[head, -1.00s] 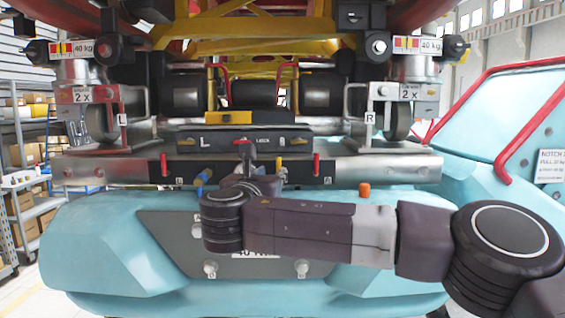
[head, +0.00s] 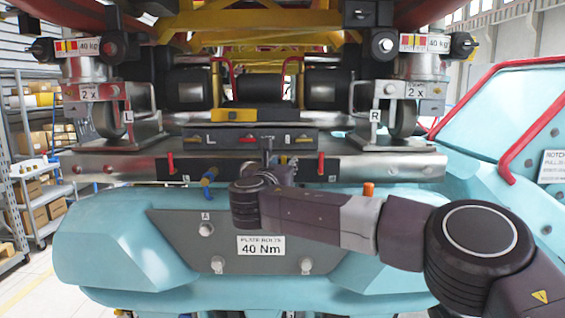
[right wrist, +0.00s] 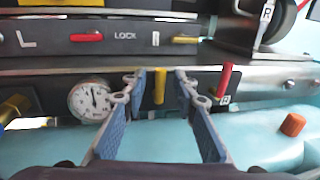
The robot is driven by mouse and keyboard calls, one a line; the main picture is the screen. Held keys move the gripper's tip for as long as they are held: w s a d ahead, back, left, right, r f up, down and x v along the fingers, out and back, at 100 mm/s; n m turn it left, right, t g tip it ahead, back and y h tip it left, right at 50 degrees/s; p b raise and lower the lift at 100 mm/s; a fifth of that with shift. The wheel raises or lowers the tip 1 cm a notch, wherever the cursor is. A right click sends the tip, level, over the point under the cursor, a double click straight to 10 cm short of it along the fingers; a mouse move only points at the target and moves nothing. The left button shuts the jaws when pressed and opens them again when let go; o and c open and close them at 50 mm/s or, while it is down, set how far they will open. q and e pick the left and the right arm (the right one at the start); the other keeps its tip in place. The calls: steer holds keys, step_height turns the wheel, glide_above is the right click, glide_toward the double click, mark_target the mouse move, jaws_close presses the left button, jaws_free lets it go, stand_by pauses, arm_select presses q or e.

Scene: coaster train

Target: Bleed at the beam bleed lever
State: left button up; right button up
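My right gripper (right wrist: 161,98) is open, with one blue-padded finger on each side of the yellow lever. I cannot tell whether either finger touches it. In the head view my right gripper (head: 268,160) is mostly hidden behind my own wrist, which also hides the yellow lever. My left gripper is out of view.
The red lever (right wrist: 225,80) is close right of the right finger. The gauge (right wrist: 90,100) is left of the left finger. Above is the LOCK panel (right wrist: 120,38) with red and yellow handles. An orange knob (right wrist: 292,124) stands on the turquoise body (head: 110,240) below.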

mark_target(296, 172)
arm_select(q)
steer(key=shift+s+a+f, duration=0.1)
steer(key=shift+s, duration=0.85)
arm_select(e)
jaws_close()
